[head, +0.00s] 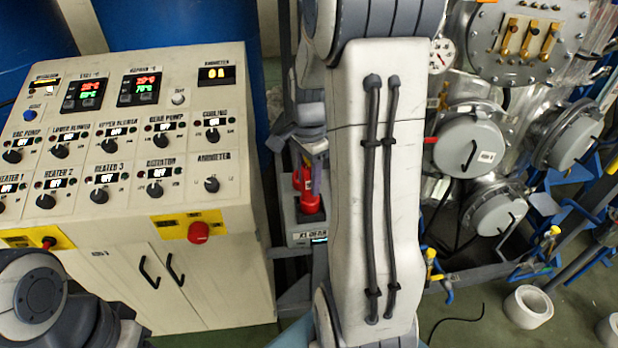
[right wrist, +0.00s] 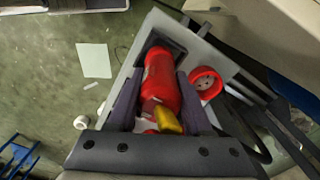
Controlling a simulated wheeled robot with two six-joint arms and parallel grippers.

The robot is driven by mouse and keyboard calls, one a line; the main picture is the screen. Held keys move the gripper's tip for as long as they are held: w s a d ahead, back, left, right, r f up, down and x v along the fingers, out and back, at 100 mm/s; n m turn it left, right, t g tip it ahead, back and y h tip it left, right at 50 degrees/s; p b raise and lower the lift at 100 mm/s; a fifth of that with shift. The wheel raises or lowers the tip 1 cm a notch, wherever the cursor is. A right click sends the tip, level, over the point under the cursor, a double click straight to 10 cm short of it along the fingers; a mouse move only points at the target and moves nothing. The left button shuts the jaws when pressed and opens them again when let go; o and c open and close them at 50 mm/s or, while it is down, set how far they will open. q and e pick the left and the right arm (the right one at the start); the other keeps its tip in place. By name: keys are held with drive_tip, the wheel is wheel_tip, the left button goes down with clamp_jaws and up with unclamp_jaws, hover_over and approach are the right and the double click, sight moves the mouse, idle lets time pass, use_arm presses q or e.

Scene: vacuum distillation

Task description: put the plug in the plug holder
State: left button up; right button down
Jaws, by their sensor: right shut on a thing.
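The plug is a red cylinder (right wrist: 161,78) with a yellow part at its near end, seen in the right wrist view. My right gripper (right wrist: 160,88) is shut on it, with one dark finger on each side. In the head view, red parts (head: 308,196) show below my right gripper (head: 309,150), left of my arm. A grey box (right wrist: 222,67) lies beneath the plug, with a dark square recess at the plug's far end. I cannot tell whether the plug is inside that recess or above it. My left gripper is not in view; only my left arm shows at bottom left.
A round red socket with holes (right wrist: 206,84) sits on the box beside the plug. A control cabinet (head: 205,270) with knobs and a red button stands left. My right arm blocks the middle of the head view.

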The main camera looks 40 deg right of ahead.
drive_tip(key=shift+f, duration=0.6)
drive_tip(key=shift+f, duration=0.1)
drive_tip(key=shift+f, duration=0.15)
drive_tip(key=shift+c, duration=1.6)
unclamp_jaws()
